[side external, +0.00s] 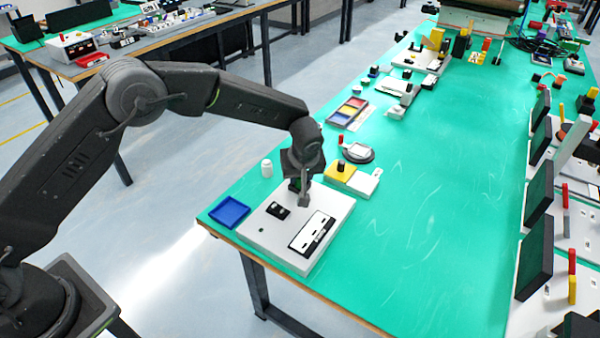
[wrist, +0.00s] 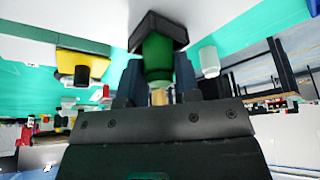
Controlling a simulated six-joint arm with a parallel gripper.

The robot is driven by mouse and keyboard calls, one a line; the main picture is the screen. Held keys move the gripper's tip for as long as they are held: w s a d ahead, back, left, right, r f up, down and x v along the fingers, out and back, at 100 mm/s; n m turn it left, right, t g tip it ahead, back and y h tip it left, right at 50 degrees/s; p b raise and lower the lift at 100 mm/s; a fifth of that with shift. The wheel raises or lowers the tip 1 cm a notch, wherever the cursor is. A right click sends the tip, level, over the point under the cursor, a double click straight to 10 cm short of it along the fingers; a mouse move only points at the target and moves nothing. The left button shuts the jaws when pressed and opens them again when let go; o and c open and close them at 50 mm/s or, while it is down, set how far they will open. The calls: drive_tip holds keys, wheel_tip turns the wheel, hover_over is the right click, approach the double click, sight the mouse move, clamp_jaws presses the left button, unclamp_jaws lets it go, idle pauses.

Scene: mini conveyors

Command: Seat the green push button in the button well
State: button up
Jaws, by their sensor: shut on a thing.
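The green push button (wrist: 158,50) is between my fingers in the wrist view. My gripper (wrist: 158,75) is shut on it. The far end of the button meets a black square collar (wrist: 139,35), which looks like the button well, on the white panel (side external: 270,237). I cannot tell how deep the button sits in it. In the side view my gripper (side external: 300,195) is low over the panel's far part, and a little green shows at the fingers. The fingers and wrist hide most of the well there.
The panel also carries a black switch (side external: 278,210) and a black-and-white module (side external: 313,232). A blue tray (side external: 229,212) lies to its left. A white bottle (side external: 267,168) and a yellow-and-white block (side external: 341,174) stand behind.

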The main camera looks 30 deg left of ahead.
drive_tip(key=o, duration=1)
drive_tip(key=shift+c, duration=0.2)
drive_tip(key=v, duration=1.2)
drive_tip(key=shift+r, duration=0.15)
drive_tip(key=s+a+r+m+h, duration=0.1)
drive_tip(key=s+a+r+m, duration=0.1)
drive_tip(key=s+a+r, duration=0.4)
drive_tip(key=s+a+r+m+h, duration=0.15)
drive_tip(key=s+a+r, duration=0.25)
drive_tip(key=s+r, duration=0.4)
drive_tip(key=s+a+m+t, duration=0.1)
drive_tip(key=s+m, duration=0.1)
drive_tip(key=s, duration=0.7)
drive_tip(key=s+a+f+m+t, duration=0.1)
drive_tip(key=s+a+m, duration=0.1)
drive_tip(key=s, duration=0.6)
drive_tip(key=shift+s+a+m+h, duration=0.25)
drive_tip(key=shift+s+m+h, duration=0.15)
drive_tip(key=shift+m, duration=0.35)
drive_tip(key=shift+f, duration=0.15)
